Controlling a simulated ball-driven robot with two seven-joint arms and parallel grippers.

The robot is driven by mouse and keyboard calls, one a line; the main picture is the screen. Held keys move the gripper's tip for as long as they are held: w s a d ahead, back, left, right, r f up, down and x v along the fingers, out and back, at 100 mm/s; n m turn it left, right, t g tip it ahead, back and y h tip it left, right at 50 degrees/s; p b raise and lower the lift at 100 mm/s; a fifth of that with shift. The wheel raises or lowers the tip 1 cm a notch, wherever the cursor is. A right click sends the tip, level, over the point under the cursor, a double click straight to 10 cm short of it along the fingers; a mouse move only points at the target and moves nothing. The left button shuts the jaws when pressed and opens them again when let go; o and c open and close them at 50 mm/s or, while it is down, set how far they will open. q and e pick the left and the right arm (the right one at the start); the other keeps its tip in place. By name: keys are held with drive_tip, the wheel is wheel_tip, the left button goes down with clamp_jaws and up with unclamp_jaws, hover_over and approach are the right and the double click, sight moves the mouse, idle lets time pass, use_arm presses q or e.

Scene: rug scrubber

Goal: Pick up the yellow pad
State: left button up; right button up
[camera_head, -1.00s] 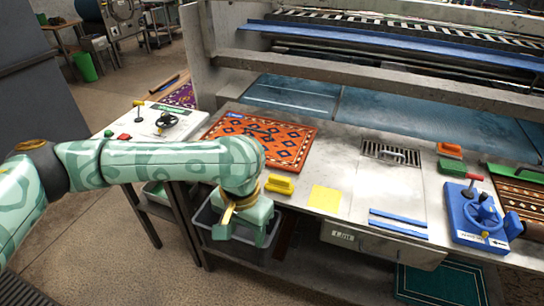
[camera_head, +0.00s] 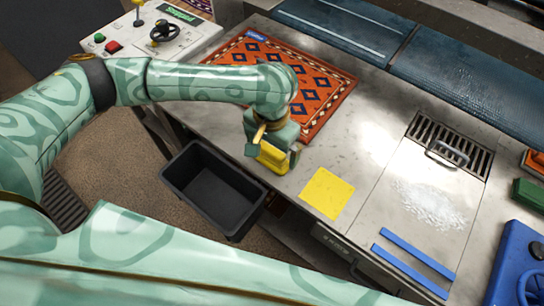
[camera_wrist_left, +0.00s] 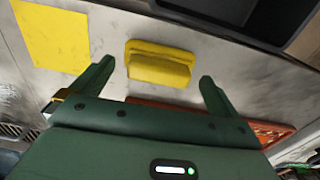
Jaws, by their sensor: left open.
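The yellow pad (camera_head: 272,158) is a small block with a raised ridge, lying on the grey worktop near its front edge. It shows whole in the left wrist view (camera_wrist_left: 160,66). My left gripper (camera_head: 274,146) is over the pad and partly hides it in the head view. In the left wrist view the left gripper (camera_wrist_left: 155,82) is open, its two fingers apart on either side of the pad's width, with nothing held. The pad appears just beyond the fingertips; the exact gap is unclear. My right gripper is not in view.
A flat yellow square (camera_head: 327,194) lies right of the pad. An orange patterned rug (camera_head: 325,88) lies behind the gripper. A black bin (camera_head: 212,190) stands below the front edge. A drain grate (camera_head: 450,145) and blue strips (camera_head: 415,263) are farther right.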

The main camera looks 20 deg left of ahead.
sight(271, 149)
use_arm(q)
wheel_tip(271, 149, down, 3)
drive_tip(key=shift+s+f+b, duration=0.1)
drive_tip(key=shift+f+b, duration=0.05)
drive_tip(key=shift+b, duration=0.45)
drive_tip(key=c, duration=0.7)
drive_tip(key=shift+c, duration=0.2)
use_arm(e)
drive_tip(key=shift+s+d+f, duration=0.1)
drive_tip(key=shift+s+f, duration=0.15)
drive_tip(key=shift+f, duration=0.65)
use_arm(q)
drive_tip(key=shift+r, duration=0.2)
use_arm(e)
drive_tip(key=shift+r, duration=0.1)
